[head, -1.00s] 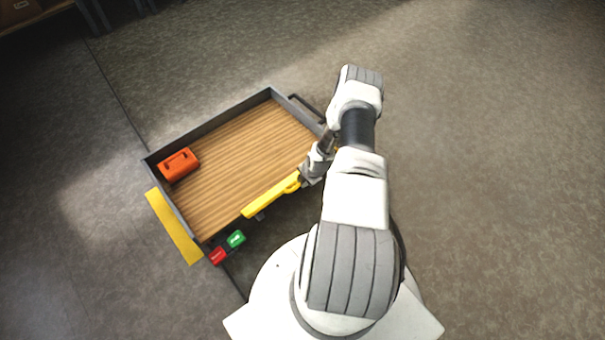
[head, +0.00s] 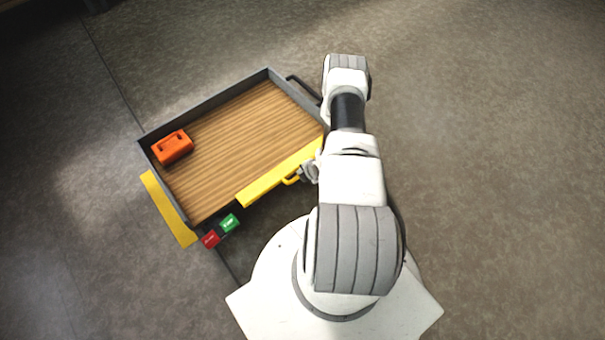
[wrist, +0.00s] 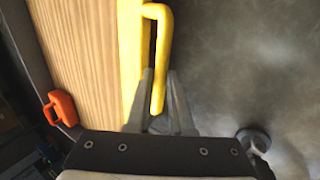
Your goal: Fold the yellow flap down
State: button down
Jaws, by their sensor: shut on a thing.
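The yellow flap (head: 275,175) runs along the near right side of a wooden-floored bed (head: 240,132). It looks upright, or nearly so, at the bed's edge. A yellow bar handle (head: 291,181) stands out from its outer side. In the wrist view the flap (wrist: 130,55) lies beside the bed and the handle (wrist: 161,60) reaches down between my fingers. My gripper (wrist: 160,92) is shut on the handle, with a finger on each side. In the head view my gripper (head: 309,172) is at the handle, partly hidden by my arm.
An orange box (head: 173,147) with a handle sits in the bed's left corner. A yellow strip (head: 168,208) lies along the left side outside the bed. Red (head: 211,239) and green (head: 229,223) blocks are at the near corner. Floor to the right is clear.

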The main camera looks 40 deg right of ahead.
jog(key=shift+s+f+g, duration=0.15)
jog(key=shift+s+f, duration=0.15)
jog(key=shift+s, duration=0.3)
jog(key=shift+s+f+g, duration=0.15)
jog(key=shift+s+f, duration=0.15)
jog(key=shift+s, duration=0.25)
jog(key=c, duration=0.8)
grip_release()
jog(key=shift+a+r, duration=0.1)
jog(key=p+v, duration=0.6)
jog(key=v, duration=1.1)
jog(key=shift+r+p, duration=0.25)
jog(key=shift+p, duration=0.05)
jog(key=shift+w, duration=0.2)
